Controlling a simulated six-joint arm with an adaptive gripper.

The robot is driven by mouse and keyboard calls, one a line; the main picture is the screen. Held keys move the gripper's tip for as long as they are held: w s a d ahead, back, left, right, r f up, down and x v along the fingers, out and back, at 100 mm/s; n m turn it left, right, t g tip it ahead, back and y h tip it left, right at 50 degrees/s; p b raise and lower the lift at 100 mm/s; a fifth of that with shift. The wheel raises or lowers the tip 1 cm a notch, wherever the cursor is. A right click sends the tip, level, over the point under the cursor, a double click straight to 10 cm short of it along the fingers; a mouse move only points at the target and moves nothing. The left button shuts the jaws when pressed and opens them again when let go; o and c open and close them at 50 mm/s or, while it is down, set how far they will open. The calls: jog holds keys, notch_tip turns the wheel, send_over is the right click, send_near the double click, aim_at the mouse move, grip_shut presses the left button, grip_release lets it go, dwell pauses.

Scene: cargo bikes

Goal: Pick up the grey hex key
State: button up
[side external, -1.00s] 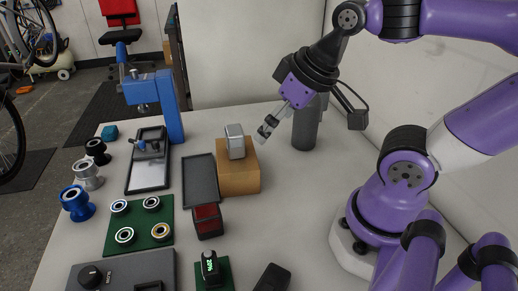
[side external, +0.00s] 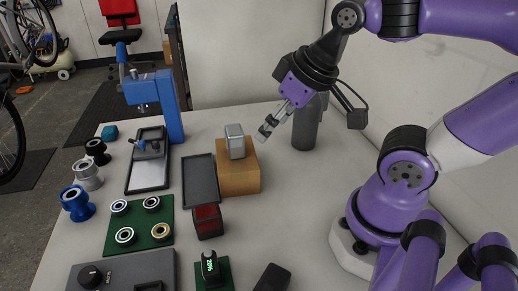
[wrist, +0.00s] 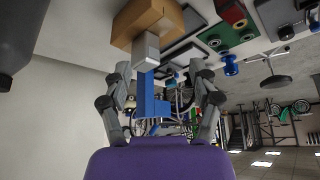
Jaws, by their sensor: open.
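I cannot make out a grey hex key in either view. My gripper (side external: 266,132) hangs tilted in the side external view, just right of a cardboard-coloured box (side external: 239,179) with a silver block (side external: 235,142) on top. In the wrist view my gripper (wrist: 163,82) has its two fingers wide apart with nothing held between them. The silver block (wrist: 146,50) and the brown box (wrist: 150,18) show beyond the fingers there.
A blue press (side external: 170,105) stands at the back, beside a tray (side external: 149,176) holding a blue-handled tool. A dark empty-looking tray (side external: 201,182), a red-topped bin (side external: 208,221) and a green mat (side external: 138,226) with bearings lie in front. A grey cylinder (side external: 305,128) stands behind my gripper.

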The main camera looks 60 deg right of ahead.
jog(key=w+d+r+m+g+h, duration=0.1)
jog(key=w+d+r+m+g, duration=0.1)
jog(key=w+d+r+m, duration=0.45)
jog(key=m+g+y, duration=0.1)
jog(key=m+g, duration=0.3)
jog(key=m, duration=2.1)
send_near(324, 99)
jog(key=shift+w+d+f, duration=0.15)
jog(key=shift+d+f, duration=0.05)
jog(key=shift+d, duration=0.75)
jog(key=shift+m, duration=0.25)
notch_tip(324, 99, down, 4)
jog(key=shift+f, duration=0.1)
jog(key=f, duration=0.6)
jog(key=shift+a, duration=0.25)
jog(key=shift+c, duration=0.4)
grip_shut()
